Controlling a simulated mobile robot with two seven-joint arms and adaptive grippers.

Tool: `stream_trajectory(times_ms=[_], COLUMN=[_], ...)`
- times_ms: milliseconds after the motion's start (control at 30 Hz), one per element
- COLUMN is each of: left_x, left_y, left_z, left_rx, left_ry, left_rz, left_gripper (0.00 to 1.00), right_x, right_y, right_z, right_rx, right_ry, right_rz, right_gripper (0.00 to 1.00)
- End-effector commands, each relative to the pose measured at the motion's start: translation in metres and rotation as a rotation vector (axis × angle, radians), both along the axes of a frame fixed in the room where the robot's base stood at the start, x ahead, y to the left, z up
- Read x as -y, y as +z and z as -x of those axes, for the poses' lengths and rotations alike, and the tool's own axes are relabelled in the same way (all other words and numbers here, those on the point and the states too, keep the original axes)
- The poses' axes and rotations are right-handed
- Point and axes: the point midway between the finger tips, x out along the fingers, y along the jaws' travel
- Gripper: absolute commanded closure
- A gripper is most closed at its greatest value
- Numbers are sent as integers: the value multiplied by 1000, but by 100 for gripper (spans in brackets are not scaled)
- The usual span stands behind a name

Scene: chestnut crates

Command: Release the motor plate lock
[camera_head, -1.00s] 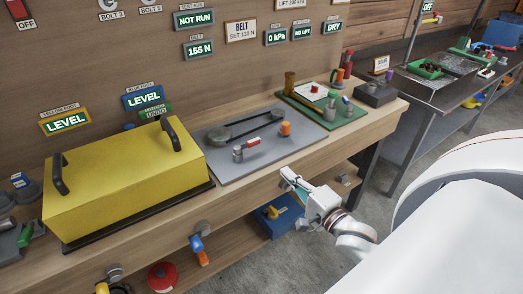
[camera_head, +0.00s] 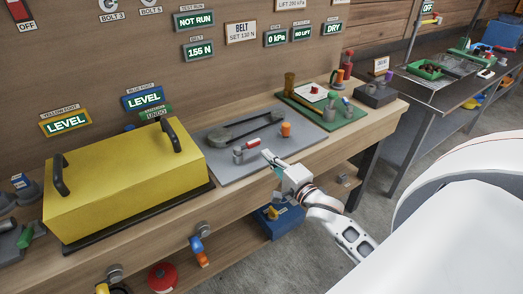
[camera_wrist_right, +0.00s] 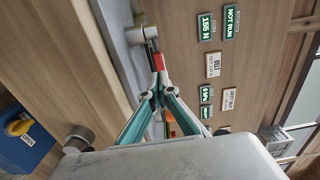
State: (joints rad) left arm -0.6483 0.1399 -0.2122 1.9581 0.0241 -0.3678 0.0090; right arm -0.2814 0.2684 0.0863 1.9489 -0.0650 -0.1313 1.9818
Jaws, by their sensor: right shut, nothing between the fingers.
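The grey motor plate (camera_head: 215,135) lies on the wooden bench with a dark belt loop on it. At its front is a small lever with a red handle (camera_head: 252,144), likely the lock, on a grey post (camera_head: 238,156). An orange knob (camera_head: 286,129) stands to its right. My right gripper (camera_head: 268,156) is shut and empty just in front of and right of the red handle. In the right wrist view, the closed fingertips (camera_wrist_right: 158,82) sit close below the red handle (camera_wrist_right: 158,62); I cannot tell whether they touch. My left gripper is not in view.
A large yellow cover (camera_head: 120,185) with black handles stands left of the plate. A green board (camera_head: 345,118) with small parts lies to the right. A blue box (camera_head: 283,222) sits on the lower shelf. The belt display (camera_head: 198,49) reads 155 N.

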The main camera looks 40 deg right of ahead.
Motion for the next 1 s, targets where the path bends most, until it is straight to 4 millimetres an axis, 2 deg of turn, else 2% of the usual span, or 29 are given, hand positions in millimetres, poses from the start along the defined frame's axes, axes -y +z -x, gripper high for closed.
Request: stream_trajectory(times_ms=[100,300,800,1000], left_x=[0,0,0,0], left_y=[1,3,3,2], left_z=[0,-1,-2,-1], left_rx=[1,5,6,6], left_ry=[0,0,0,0], left_rz=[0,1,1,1], left_gripper=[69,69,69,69], right_x=[0,1,1,3], right_y=[1,0,0,0], right_z=[-19,-35,-39,-47], right_rx=[2,1,0,0], right_ry=[1,1,4,34], right_rz=[1,1,0,4], right_gripper=[100,100,100,100])
